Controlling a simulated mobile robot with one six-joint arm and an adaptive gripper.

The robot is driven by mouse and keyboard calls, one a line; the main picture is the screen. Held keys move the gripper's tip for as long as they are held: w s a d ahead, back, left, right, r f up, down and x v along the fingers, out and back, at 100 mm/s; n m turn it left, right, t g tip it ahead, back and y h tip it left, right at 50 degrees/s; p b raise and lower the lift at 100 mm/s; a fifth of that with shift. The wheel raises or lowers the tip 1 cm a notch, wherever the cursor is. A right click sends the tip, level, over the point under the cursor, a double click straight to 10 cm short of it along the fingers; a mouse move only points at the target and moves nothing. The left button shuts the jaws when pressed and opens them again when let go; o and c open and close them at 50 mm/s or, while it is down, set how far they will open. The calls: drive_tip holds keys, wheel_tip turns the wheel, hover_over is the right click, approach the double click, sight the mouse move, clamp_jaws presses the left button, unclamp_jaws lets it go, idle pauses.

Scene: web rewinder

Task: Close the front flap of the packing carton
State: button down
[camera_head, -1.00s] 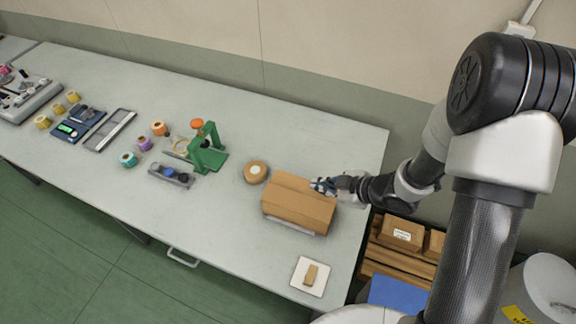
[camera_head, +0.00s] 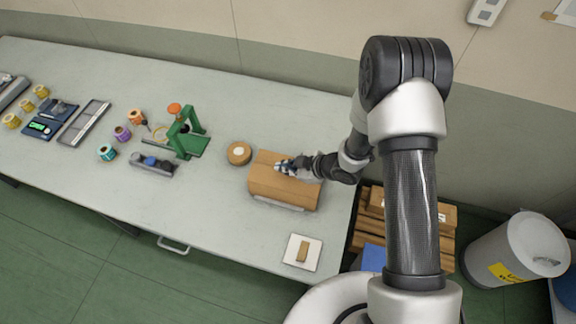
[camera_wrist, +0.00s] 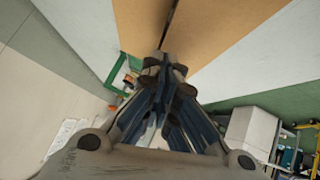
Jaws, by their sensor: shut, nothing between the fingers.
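The packing carton (camera_head: 283,195) is a brown box near the right end of the table. Its top looks mostly covered by flaps, and I cannot tell how flat the front flap lies. My gripper (camera_head: 284,167) is shut and empty, at the carton's top toward the back. In the wrist view the fingertips of my gripper (camera_wrist: 165,68) are together at the end of a dark seam across the tan carton top (camera_wrist: 220,30). Whether they touch the cardboard is not clear.
A tape roll (camera_head: 239,153) stands just left of the carton. A green stand (camera_head: 187,138) is farther left. A white pad (camera_head: 302,253) with a small brown block lies in front, at the table's edge. Boxes on a pallet (camera_head: 405,215) stand beyond the right end.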

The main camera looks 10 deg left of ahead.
drive_tip(key=shift+f, duration=0.25)
drive_tip(key=shift+w, duration=0.1)
drive_tip(key=shift+w+f+b, duration=0.5)
drive_tip(key=shift+f+b, duration=0.35)
drive_tip(key=shift+w+d+r, duration=0.1)
drive_tip(key=shift+w, duration=0.1)
drive_tip(key=shift+r, duration=0.1)
